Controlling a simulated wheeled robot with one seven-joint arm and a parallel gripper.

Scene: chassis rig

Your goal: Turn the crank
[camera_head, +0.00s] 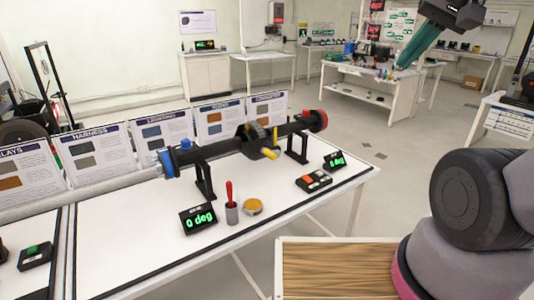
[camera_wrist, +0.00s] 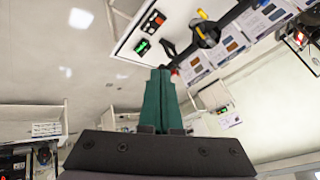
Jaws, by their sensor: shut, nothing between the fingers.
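The crank rig, a dark horizontal shaft (camera_head: 215,148) on two black stands, sits on the white table. It has a blue left end (camera_head: 166,163) and a red right end (camera_head: 318,120). A dark disc at mid-shaft carries a yellow handle (camera_head: 270,153), which also shows in the wrist view (camera_wrist: 200,32). The left display (camera_head: 198,219) reads 0 deg; the right display (camera_head: 335,161) shows small green text. My gripper (camera_head: 401,64) is shut and empty, raised at the upper right, well apart from the crank. Its green fingers (camera_wrist: 162,73) lie together in the wrist view.
A button box (camera_head: 314,181) is at the table's right. Sign panels (camera_head: 160,136) stand behind the shaft. Open floor (camera_head: 395,200) lies right of the table.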

